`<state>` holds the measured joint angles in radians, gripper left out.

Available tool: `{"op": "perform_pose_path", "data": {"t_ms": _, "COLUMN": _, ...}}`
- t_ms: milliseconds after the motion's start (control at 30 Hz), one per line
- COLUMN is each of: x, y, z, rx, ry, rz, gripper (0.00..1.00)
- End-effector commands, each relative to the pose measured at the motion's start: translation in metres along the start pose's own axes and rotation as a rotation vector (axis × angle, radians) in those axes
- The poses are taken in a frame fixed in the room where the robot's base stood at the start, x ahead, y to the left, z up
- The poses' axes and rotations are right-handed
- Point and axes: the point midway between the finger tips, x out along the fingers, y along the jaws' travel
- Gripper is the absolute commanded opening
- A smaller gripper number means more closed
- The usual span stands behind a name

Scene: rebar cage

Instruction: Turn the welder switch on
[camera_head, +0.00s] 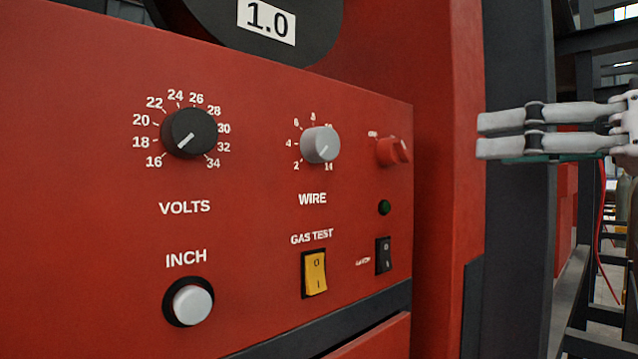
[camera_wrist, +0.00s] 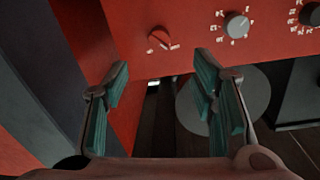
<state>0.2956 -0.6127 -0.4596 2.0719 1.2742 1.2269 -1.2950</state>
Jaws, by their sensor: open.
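The red welder panel (camera_head: 90,130) fills the left of the head view. A small red rotary switch (camera_head: 392,150) sits at its right end, with a small label that I cannot read fully. The red switch also shows in the wrist view (camera_wrist: 161,40), ahead of and between the fingertips, with a pale mark on its face. My gripper (camera_head: 480,135) is to the right of the switch in the head view, fingers pointing left, apart from the panel. In the wrist view my gripper (camera_wrist: 160,72) is open and empty, with teal pads.
A black VOLTS knob (camera_head: 189,133), a grey WIRE knob (camera_head: 320,145), a white INCH button (camera_head: 192,305), a yellow GAS TEST rocker (camera_head: 315,272), a green lamp (camera_head: 384,207) and a black rocker (camera_head: 383,255) share the panel. A dark post (camera_head: 520,220) stands at the right.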

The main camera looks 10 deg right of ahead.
Motion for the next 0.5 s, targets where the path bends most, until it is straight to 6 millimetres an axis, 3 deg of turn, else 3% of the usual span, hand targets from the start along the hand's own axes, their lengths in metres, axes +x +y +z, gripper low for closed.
{"op": "perform_pose_path", "data": {"t_ms": 233, "x": 0.013, "y": 0.002, "z": -0.003, "rx": -0.012, "ry": 0.017, "rz": 0.0, "gripper": 0.52}}
{"op": "perform_pose_path", "data": {"t_ms": 500, "x": 0.063, "y": 0.002, "z": -0.003, "rx": -0.011, "ry": 0.015, "rz": 0.0, "gripper": 0.52}}
